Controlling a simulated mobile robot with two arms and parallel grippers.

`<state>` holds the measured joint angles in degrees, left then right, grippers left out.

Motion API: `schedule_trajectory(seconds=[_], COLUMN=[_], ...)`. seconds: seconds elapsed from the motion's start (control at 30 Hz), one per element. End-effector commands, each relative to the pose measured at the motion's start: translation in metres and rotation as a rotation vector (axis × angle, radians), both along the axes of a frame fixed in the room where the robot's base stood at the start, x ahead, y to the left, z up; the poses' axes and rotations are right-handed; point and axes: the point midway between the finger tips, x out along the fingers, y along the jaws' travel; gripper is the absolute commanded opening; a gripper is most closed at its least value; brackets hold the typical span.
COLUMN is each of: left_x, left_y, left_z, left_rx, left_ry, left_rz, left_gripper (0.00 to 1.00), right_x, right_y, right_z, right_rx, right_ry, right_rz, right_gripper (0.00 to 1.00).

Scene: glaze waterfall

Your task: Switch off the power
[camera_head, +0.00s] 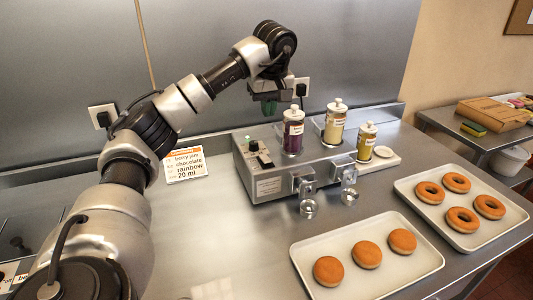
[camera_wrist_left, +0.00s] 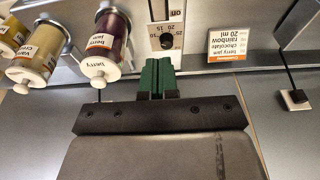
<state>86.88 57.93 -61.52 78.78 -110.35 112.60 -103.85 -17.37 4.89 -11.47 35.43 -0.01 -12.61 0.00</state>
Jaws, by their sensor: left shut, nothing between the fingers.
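The silver machine (camera_head: 290,165) stands on the steel counter. Its left front panel carries a black knob (camera_head: 253,146) and, below it, a dark control; I cannot tell which is the power switch. In the left wrist view the panel appears upside down, with a dial (camera_wrist_left: 166,42) and an "on" marking near the top edge. My left gripper (camera_head: 268,103) is above and behind the machine, near the back wall. Its green fingers (camera_wrist_left: 156,78) are together and empty, apart from the panel. My right gripper is not in view.
A wall outlet with a black plug (camera_head: 301,90) is close beside my gripper; another outlet (camera_head: 103,115) is at left. Jars (camera_head: 293,130) stand on the machine. Trays of doughnuts (camera_head: 300,252) (camera_head: 405,185) fill the right front.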

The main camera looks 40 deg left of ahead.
Motion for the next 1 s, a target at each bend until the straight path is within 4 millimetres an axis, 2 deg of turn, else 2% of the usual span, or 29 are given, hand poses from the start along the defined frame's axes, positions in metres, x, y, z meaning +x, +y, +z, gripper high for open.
schedule_trajectory(seconds=[0.17,0.33,0.8,1.0], left_x=[0.0,0.001,0.008,0.006], left_y=[0.0,0.003,0.018,0.014], left_z=[0.0,-0.014,-0.104,-0.129], left_rx=[0.0,0.0,-0.001,0.0], left_ry=[0.0,0.003,0.003,0.002], left_rz=[0.0,0.001,-0.002,-0.001], left_gripper=[0.0,0.0,0.0,0.0], right_x=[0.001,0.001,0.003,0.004], right_y=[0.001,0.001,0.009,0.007], right_z=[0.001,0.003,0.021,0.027], right_rx=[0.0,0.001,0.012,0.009], right_ry=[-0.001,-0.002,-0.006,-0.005], right_rz=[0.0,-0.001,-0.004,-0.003], right_gripper=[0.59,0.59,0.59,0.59])
